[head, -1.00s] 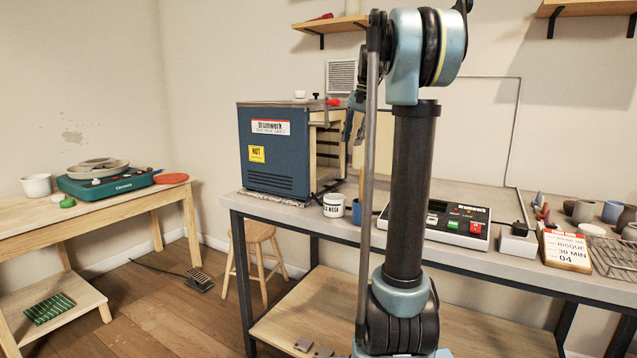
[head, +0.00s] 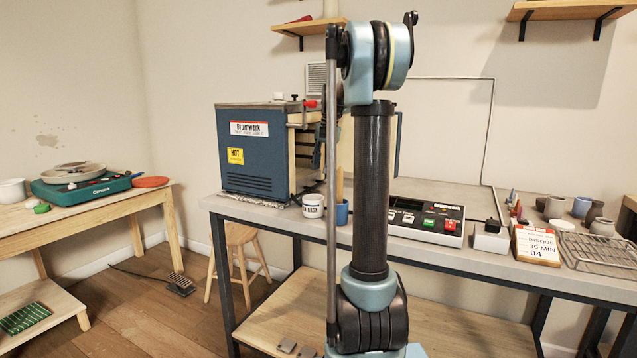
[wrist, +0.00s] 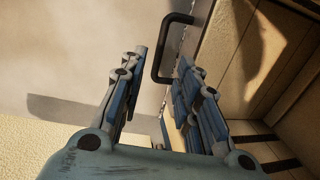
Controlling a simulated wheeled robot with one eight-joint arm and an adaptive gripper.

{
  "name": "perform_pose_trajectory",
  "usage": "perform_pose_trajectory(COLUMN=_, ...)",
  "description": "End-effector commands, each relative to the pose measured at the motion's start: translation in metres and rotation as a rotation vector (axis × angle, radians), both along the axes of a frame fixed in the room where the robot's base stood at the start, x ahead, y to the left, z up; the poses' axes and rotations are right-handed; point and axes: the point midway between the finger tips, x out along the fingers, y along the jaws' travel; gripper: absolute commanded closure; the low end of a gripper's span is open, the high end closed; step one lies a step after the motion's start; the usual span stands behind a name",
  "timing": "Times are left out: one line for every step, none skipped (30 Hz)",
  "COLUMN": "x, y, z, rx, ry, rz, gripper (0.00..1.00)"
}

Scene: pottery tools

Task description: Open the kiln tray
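The blue kiln (head: 252,160) stands at the left end of the grey workbench, with a yellow HOT label on its side. Its front faces right in the head view and is partly hidden by my arm. In the wrist view, a dark bracket-shaped handle (wrist: 158,52) juts from an edge beside cream brickwork (wrist: 236,62). My gripper (wrist: 161,57) is open, its two fingers spread with the handle's outer part near or between the tips. I cannot tell whether they touch. In the head view my gripper is at the kiln's front, mostly hidden. I cannot make out the tray itself.
A white mug (head: 313,206) and a blue cup (head: 342,213) stand on the bench near the kiln. A control box (head: 426,222), a BISQUE card (head: 537,247) and a wire rack (head: 598,252) lie to the right. A wooden stool (head: 241,237) is below the bench.

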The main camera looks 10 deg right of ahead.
Motion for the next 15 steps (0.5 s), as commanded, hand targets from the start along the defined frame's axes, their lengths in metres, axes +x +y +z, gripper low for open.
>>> perform_pose_trajectory(x=0.001, y=0.002, z=-0.010, rx=0.000, ry=0.000, rz=0.001, gripper=0.70)
perform_pose_trajectory(x=0.002, y=0.002, z=-0.015, rx=0.000, ry=0.000, rz=0.001, gripper=0.70)
perform_pose_trajectory(x=0.002, y=0.003, z=-0.021, rx=0.000, ry=0.000, rz=0.001, gripper=0.70)
perform_pose_trajectory(x=0.003, y=0.004, z=-0.026, rx=0.000, ry=0.000, rz=0.001, gripper=0.70)
perform_pose_trajectory(x=0.003, y=0.004, z=-0.030, rx=0.000, ry=0.000, rz=0.000, gripper=0.70)
perform_pose_trajectory(x=0.004, y=0.005, z=-0.036, rx=0.000, ry=0.000, rz=0.000, gripper=0.70)
perform_pose_trajectory(x=0.004, y=0.006, z=-0.040, rx=0.000, ry=0.000, rz=0.000, gripper=0.70)
perform_pose_trajectory(x=0.005, y=0.006, z=-0.043, rx=0.000, ry=0.000, rz=0.000, gripper=0.70)
perform_pose_trajectory(x=0.005, y=0.007, z=-0.048, rx=0.000, ry=0.000, rz=0.000, gripper=0.70)
perform_pose_trajectory(x=0.006, y=0.007, z=-0.050, rx=0.000, ry=0.000, rz=-0.001, gripper=0.70)
perform_pose_trajectory(x=0.006, y=0.008, z=-0.053, rx=0.000, ry=0.000, rz=-0.001, gripper=0.70)
perform_pose_trajectory(x=0.006, y=0.008, z=-0.056, rx=0.000, ry=0.000, rz=-0.001, gripper=0.70)
perform_pose_trajectory(x=0.006, y=0.008, z=-0.057, rx=0.000, ry=0.000, rz=-0.001, gripper=0.70)
perform_pose_trajectory(x=0.006, y=0.008, z=-0.059, rx=0.000, ry=0.000, rz=-0.001, gripper=0.70)
perform_pose_trajectory(x=0.006, y=0.009, z=-0.060, rx=0.000, ry=0.000, rz=-0.001, gripper=0.70)
